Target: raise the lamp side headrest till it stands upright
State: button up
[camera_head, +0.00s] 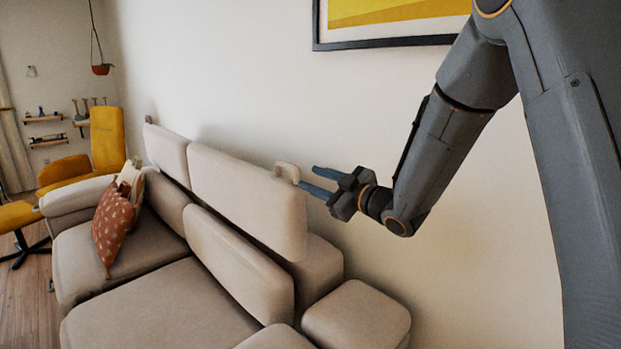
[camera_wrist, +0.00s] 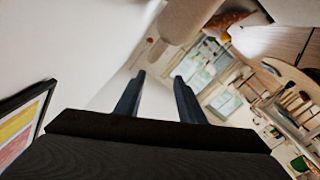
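The beige sofa has two headrests along its back. The near headrest (camera_head: 248,200) is a long padded panel standing above the back cushion, close to upright; its exact tilt is hard to judge. A small beige loop (camera_head: 287,171) sticks up at its near top end. The far headrest (camera_head: 167,151) also stands up. No lamp shows, so I cannot tell which headrest is the lamp side one. My gripper (camera_head: 307,177) is open and empty, its fingers pointing at the loop from the right, just short of it. In the wrist view the open fingers (camera_wrist: 159,77) have a beige padded edge (camera_wrist: 187,20) beyond them.
The wall runs close behind the sofa, with a framed yellow picture (camera_head: 390,14) above. A yellow armchair (camera_head: 107,140) stands at the far left. A beige armrest (camera_head: 357,316) is below my gripper.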

jog(key=p+v, duration=0.1)
jog(key=v, duration=0.6)
dwell(0.6)
jog(key=shift+d, duration=0.25)
jog(key=s+d+f+m+g+h, duration=0.2)
jog(key=s+d+f+m+h, duration=0.1)
jog(key=d+f+m+h, duration=0.3)
jog(key=s+d+f+m+g+h, duration=0.1)
jog(key=s+d+f+m+h, duration=0.2)
jog(key=d+f+h, duration=0.45)
jog(key=s+d+f+m+g, duration=0.1)
jog(key=s+d+m+g, duration=0.1)
jog(key=s, duration=1)
jog(key=s+d+f+m+g, duration=0.1)
jog(key=s+f+m+g, duration=0.1)
jog(key=s+m+g, duration=0.2)
jog(key=s+g, duration=0.3)
jog(key=s, duration=0.5)
jog(key=shift+d, duration=0.4)
